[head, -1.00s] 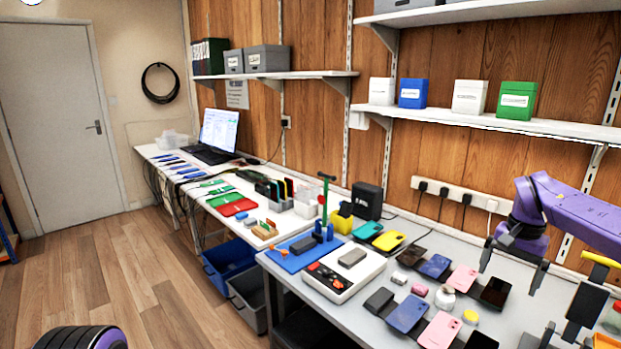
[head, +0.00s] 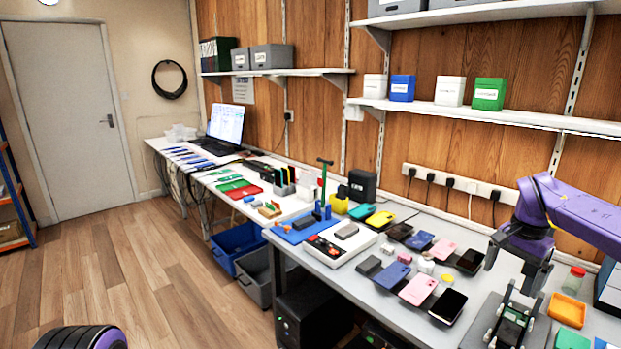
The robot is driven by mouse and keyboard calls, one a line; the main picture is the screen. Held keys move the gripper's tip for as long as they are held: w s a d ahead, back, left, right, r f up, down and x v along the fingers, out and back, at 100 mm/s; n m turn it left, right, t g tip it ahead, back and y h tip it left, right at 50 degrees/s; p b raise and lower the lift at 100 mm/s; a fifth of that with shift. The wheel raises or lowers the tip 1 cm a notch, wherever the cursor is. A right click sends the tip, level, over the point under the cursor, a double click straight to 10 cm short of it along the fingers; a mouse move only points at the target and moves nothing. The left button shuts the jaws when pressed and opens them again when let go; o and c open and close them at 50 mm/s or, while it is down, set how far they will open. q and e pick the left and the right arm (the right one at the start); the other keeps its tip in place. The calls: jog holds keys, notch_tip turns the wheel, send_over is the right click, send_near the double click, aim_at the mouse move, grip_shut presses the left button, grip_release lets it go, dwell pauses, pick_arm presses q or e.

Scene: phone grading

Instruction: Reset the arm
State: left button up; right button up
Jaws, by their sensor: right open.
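My right arm (head: 575,212), purple and dark grey, reaches in from the right edge. Its right gripper (head: 511,279) points down over the right end of the grey workbench (head: 396,318). The two dark fingers are spread apart with nothing between them. A black phone (head: 448,306) and a pink phone (head: 418,289) lie to the left of the gripper. My left gripper is not in view; a purple and black part of mine shows at the lower left.
Several phones and small boxes cover the bench middle. An orange tray (head: 567,310) and a red-capped jar (head: 573,280) stand right of the gripper. A power strip (head: 465,184) and loaded shelf (head: 500,120) are on the wall. The wooden floor (head: 150,270) at left is open.

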jog(key=a+f+m+t+h+b, duration=0.1)
jog(key=a+f+h, duration=0.1)
jog(key=f, duration=0.4)
jog(key=a+f+m+t+h+b, duration=0.1)
jog(key=a+f+m+t+h, duration=0.1)
jog(key=f, duration=0.5)
jog(key=a+f+m+t+h+b, duration=0.1)
jog(key=a+f+t+h, duration=0.1)
jog(key=f+h, duration=0.3)
jog(key=shift+w+a+f+m, duration=0.1)
jog(key=shift+a+f+m, duration=0.1)
jog(key=shift+a+f, duration=0.3)
jog(key=shift+a+f+m, duration=0.2)
jog(key=shift+a+f, duration=0.1)
jog(key=shift+f, duration=0.4)
jog(key=s+a+f+n+y+b, duration=0.2)
jog(key=s+a+f+n+y, duration=0.15)
jog(key=s+a+f, duration=0.45)
jog(key=s+a+f+n+y+b, duration=0.2)
jog(key=s+a+f+n, duration=0.15)
jog(key=s+f, duration=0.85)
jog(key=s+f+n+g+b, duration=0.2)
jog(key=s+f, duration=0.4)
jog(key=s, duration=0.9)
jog(key=shift+d+f+n, duration=0.15)
jog(key=shift+d+n, duration=0.3)
jog(key=shift+n, duration=0.45)
